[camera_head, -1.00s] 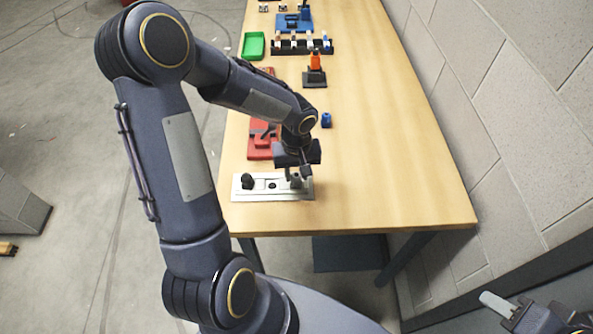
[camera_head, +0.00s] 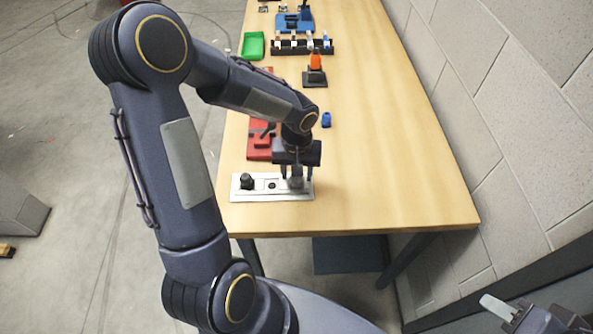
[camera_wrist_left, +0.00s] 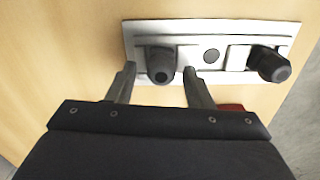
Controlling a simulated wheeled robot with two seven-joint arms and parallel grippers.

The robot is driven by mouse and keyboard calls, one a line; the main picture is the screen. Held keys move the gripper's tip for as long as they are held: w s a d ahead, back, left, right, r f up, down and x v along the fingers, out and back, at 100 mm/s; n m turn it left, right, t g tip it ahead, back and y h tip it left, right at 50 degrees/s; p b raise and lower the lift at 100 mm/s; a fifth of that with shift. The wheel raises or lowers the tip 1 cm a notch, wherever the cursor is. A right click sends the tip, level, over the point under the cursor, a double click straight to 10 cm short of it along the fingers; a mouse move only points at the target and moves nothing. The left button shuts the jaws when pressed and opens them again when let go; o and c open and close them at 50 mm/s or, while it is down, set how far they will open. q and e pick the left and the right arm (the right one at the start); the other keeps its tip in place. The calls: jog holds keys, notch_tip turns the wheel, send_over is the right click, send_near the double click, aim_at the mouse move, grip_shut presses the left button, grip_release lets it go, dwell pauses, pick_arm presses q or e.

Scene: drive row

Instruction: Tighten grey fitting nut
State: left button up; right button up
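A pale metal plate (camera_head: 270,195) lies on the near end of the bench and also shows in the left wrist view (camera_wrist_left: 215,28). It bears a grey fitting nut (camera_head: 296,183) at its right end and a black knob-like fitting (camera_head: 246,181) at its left. In the left wrist view the grey nut (camera_wrist_left: 161,66) is left of centre and the black fitting (camera_wrist_left: 270,65) is at the right. My left gripper (camera_wrist_left: 160,70) is open, its fingers on either side of the grey nut with gaps visible. My right gripper (camera_head: 497,305) is at the bottom right, away from the bench; its opening is unclear.
A red fixture (camera_head: 260,150) sits just behind the plate, partly hidden by my left arm. A blue piece (camera_head: 326,119), an orange-topped stand (camera_head: 314,77), a black rack (camera_head: 290,47) and a green tray (camera_head: 253,46) stand farther back. The bench's right side is clear, beside a block wall.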

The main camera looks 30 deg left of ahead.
pick_arm(q)
jog(key=shift+o, duration=0.2)
jog(key=shift+r, duration=0.1)
notch_tip(320, 180, up, 7)
jog(key=shift+r, duration=0.3)
dwell(0.5)
jog(key=shift+s+r, duration=0.15)
jog(key=s+d+r+m+t+h, duration=0.1)
jog(key=s+d+r+t+h, duration=0.1)
jog(key=s, duration=0.6)
jog(key=s+d+r+m+t+h, duration=0.1)
jog(key=s+d+r+m+t, duration=0.1)
jog(key=s+r, duration=0.3)
jog(key=s+t, duration=0.1)
jog(key=s, duration=0.2)
jog(key=shift+s+r+t+h, duration=0.15)
jog(key=shift+s+t+h, duration=0.15)
jog(key=shift+s+h, duration=0.1)
jog(key=shift+d, duration=0.1)
